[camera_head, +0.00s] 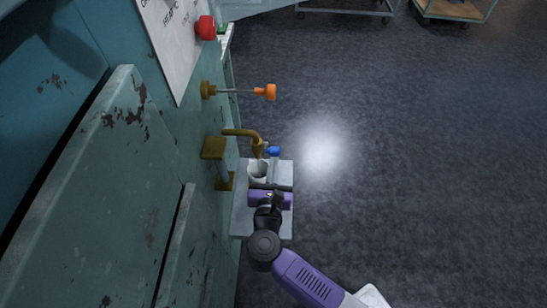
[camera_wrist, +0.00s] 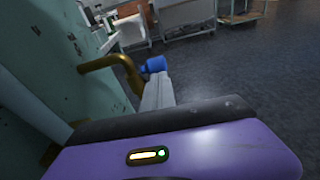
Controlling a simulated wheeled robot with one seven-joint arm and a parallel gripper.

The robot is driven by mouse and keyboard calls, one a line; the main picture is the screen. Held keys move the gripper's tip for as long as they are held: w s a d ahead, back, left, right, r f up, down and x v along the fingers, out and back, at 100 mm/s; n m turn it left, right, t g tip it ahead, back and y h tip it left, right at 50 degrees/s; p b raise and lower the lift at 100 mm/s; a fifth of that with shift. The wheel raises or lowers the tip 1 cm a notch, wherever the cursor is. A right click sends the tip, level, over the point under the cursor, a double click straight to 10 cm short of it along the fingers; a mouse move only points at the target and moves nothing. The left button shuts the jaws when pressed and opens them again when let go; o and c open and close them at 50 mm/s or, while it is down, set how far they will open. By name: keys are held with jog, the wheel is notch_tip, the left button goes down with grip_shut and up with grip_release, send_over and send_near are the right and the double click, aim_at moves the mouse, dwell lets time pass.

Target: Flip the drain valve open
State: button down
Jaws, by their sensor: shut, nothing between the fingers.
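A bent brass drain spout (camera_head: 243,133) sticks out from the green wall panel, and it also shows in the wrist view (camera_wrist: 108,62). A blue valve handle (camera_head: 273,151) sits by the spout's lower end. In the wrist view the blue handle (camera_wrist: 155,65) is just beyond my fingertips. My gripper (camera_head: 273,160) is shut and empty, its pale fingers pointing at the handle. The fingertips (camera_wrist: 157,78) look close to or touching the handle; I cannot tell which. The valve body is partly hidden.
An orange knob on a rod (camera_head: 265,92) and a red button (camera_head: 206,28) project from the panel. Open floor (camera_head: 430,170) lies to the right. Carts stand far off.

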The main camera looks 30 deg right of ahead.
aim_at(275, 154)
jog(key=shift+w+d+r+g+y+p, duration=0.25)
jog(key=shift+r+g+y+p, duration=0.25)
jog(key=shift+p, duration=0.95)
jog(key=shift+w+d+r+g+y+p, duration=0.1)
jog(key=shift+w+r+g+y+p, duration=0.15)
jog(key=shift+r+g+p, duration=0.75)
jog(key=shift+w+d+r+t+y+p, duration=0.1)
jog(key=shift+w+d+r+y+p, duration=0.2)
jog(key=shift+p, duration=1.55)
jog(key=shift+w+d+r+p, duration=0.35)
jog(key=shift+w+r+p, duration=0.15)
jog(key=shift+p, duration=0.75)
jog(key=shift+w+d+r+p, duration=0.35)
jog(key=shift+w+d, duration=0.05)
jog(key=shift+w, duration=0.2)
jog(key=shift+w+d+r+p, duration=0.3)
jog(key=shift+w+d, duration=0.1)
jog(key=shift+w, duration=0.2)
jog(key=shift+s, duration=0.1)
